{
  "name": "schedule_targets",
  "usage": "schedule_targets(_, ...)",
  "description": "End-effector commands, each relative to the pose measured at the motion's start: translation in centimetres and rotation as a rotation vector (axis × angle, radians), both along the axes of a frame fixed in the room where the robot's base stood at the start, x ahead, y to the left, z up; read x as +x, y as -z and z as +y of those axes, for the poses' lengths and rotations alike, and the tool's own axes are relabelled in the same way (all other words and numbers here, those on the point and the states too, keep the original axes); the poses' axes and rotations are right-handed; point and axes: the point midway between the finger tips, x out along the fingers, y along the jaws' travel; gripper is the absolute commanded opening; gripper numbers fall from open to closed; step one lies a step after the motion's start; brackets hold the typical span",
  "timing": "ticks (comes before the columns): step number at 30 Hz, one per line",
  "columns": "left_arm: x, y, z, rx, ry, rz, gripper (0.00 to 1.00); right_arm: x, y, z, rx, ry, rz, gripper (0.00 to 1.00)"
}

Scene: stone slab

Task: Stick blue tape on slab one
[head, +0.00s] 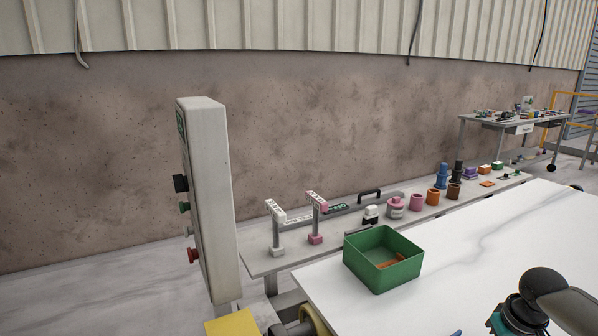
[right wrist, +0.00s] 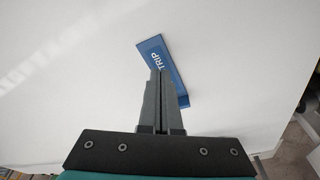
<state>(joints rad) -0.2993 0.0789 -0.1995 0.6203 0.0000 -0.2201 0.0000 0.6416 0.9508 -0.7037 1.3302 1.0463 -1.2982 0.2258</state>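A flat blue strip (right wrist: 176,82) with white lettering ending in "TRIP" shows in the right wrist view against a white surface. My right gripper (right wrist: 155,74) has its fingers together, and their tips overlap the strip's middle. I cannot tell whether they pinch it or only rest over it. In the head view a small blue bit (head: 457,333) shows at the bottom edge. The white slab (head: 500,240) fills the lower right, with my right arm over its near part. My left gripper is not in view.
A green box (head: 382,288) with an orange-brown piece inside stands on the slab's left part. Behind is a narrow bench (head: 262,262) with labelled stands, coloured cylinders and small blocks. A grey control box (head: 213,200) rises at the left. The slab's middle is clear.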

Motion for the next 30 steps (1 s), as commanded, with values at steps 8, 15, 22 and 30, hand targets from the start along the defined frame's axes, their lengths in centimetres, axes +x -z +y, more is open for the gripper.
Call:
schedule_targets(8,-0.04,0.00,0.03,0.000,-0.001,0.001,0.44,0.00,0.00,-0.01,0.000,0.000,0.000,0.00)
schedule_targets(15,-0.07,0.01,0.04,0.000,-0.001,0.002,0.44,0.00,0.00,0.00,0.000,0.000,0.000,0.00)
schedule_targets(22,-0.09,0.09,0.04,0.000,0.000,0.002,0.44,-0.01,0.31,-0.01,0.000,0.000,0.000,0.00)
schedule_targets(30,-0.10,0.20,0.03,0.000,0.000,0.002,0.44,0.02,0.84,0.00,0.000,0.000,0.000,0.00)
